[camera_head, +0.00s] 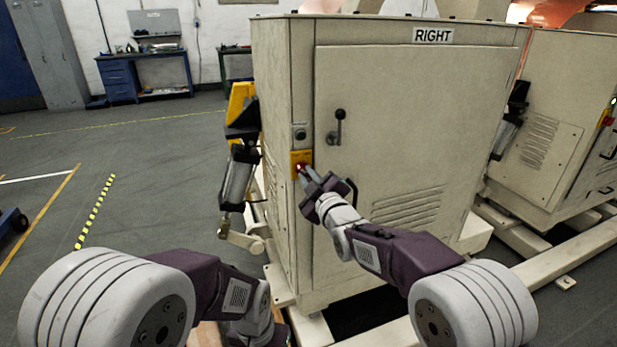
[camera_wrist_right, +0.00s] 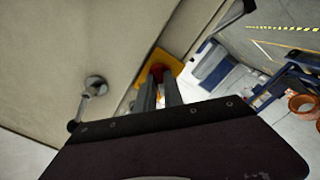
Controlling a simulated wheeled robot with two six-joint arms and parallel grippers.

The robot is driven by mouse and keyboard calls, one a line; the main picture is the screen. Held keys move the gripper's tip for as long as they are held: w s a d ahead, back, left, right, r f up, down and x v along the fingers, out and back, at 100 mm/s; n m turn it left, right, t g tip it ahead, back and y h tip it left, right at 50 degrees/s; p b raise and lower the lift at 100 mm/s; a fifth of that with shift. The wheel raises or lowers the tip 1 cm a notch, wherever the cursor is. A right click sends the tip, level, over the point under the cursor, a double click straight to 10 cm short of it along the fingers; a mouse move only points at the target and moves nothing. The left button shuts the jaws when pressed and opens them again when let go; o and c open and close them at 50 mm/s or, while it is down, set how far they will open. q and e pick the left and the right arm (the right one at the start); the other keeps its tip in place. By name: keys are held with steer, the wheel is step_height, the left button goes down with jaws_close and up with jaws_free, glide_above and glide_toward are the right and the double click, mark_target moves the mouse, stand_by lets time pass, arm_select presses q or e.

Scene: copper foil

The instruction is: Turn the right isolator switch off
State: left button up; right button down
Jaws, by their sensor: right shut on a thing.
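The cabinet (camera_head: 400,100) labelled RIGHT stands in front of me. The right isolator switch is a red knob (camera_head: 299,170) on a yellow plate (camera_head: 301,157) at the cabinet's left front edge. My right gripper (camera_head: 304,174) reaches it, its fingers shut on the red knob. In the right wrist view the fingers (camera_wrist_right: 158,94) meet the red knob (camera_wrist_right: 157,71) in front of the yellow plate (camera_wrist_right: 172,66). The fingers hide much of the knob, so its exact angle is hard to tell. My left arm is low at the left; its gripper fingers are not clearly visible.
A door handle (camera_head: 338,127) sits right of the switch, and a small round fitting (camera_head: 300,134) above it. A pneumatic cylinder (camera_head: 237,178) stands left of the cabinet. A second cabinet (camera_head: 563,120) is at the right. The floor at left is mostly open.

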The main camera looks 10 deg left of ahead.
steer(key=c, duration=1.5)
jaws_free()
steer(key=shift+o, duration=0.2)
steer(key=v, duration=0.9)
steer(key=shift+d, duration=0.1)
